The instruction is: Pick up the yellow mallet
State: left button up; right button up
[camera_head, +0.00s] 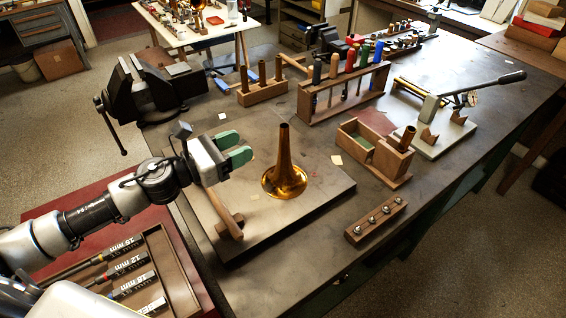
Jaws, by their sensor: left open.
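A mallet (226,213) with a tan wooden handle and a brownish head lies on the dark board, near its left edge. Its head is toward the front, and its handle runs back to below my left wrist. No mallet looks clearly yellow from here; this one is the nearest match. My left gripper (238,148), with green fingertips, is open and empty. It is above the back left part of the board, beyond the handle's far end and apart from the mallet. My right gripper is not in view.
A brass bell (285,178) stands flare-down on the board (285,218), right of my left gripper. A vise (150,88) is behind. A rack of coloured handles (345,88), a wooden box (375,152) and a small block (376,220) stand right. A tool tray (175,272) is front left.

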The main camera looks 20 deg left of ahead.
aim_at(235, 231)
jog(key=u, duration=1.15)
